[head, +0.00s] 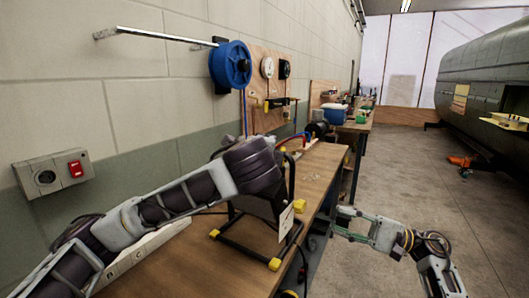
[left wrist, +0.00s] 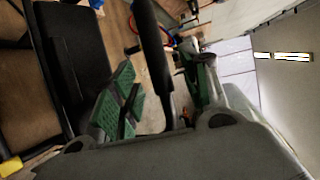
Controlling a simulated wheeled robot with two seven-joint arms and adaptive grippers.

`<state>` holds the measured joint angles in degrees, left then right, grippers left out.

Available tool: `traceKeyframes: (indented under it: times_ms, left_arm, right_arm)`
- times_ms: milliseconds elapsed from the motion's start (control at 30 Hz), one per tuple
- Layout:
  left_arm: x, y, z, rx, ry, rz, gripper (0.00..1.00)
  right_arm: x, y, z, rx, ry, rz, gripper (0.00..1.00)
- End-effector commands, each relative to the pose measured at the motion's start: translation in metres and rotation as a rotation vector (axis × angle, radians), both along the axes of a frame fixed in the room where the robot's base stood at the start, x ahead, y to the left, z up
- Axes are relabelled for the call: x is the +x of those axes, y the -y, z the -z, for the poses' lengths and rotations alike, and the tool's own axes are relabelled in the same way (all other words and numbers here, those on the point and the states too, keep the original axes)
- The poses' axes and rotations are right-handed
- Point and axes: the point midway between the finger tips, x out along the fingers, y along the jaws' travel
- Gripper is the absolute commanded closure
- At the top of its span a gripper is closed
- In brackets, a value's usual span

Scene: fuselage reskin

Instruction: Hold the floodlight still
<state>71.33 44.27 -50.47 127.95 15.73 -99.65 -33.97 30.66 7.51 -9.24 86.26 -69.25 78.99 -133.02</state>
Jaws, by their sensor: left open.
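The floodlight stands on the workbench, with a black tube frame (head: 243,247) and yellow feet. Its upper part is mostly hidden behind my left arm in the head view. In the left wrist view a black bar (left wrist: 152,50) of it runs between the green-padded fingers of my left gripper (left wrist: 160,98). These fingers are apart; I cannot tell whether either touches the bar. A dark flat panel, seemingly the lamp body (left wrist: 75,75), is at the left. In the head view my left gripper is hidden behind its arm. My right gripper (head: 343,223) is open and empty beside the bench.
The wooden workbench (head: 160,262) runs along the wall. A blue reel (head: 231,66) hangs above it, and a box with a red switch (head: 52,174) is on the wall. Tools lie farther back. The floor (head: 415,175) is mostly clear, with a fuselage (head: 490,75) at the right.

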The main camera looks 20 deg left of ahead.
Motion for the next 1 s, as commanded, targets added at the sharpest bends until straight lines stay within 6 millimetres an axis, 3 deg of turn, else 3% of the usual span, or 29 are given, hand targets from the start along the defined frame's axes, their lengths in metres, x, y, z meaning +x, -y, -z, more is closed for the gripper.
traceKeyframes:
  times_ms: [267,633,1000]
  left_arm:
    - [0.0006,-0.0003,0.0002,0.000,0.000,0.000,0.54]
    - [0.0004,-0.0002,0.0003,0.000,0.000,0.000,1.00]
    - [0.0004,-0.0002,0.0006,0.001,-0.001,0.000,1.00]
  right_arm:
    - [0.0000,0.0000,0.0000,0.000,0.000,0.000,0.64]
    - [0.0000,0.0000,0.0000,0.000,0.000,0.000,0.64]
    - [0.0000,0.0000,0.0000,0.000,0.000,0.000,0.64]
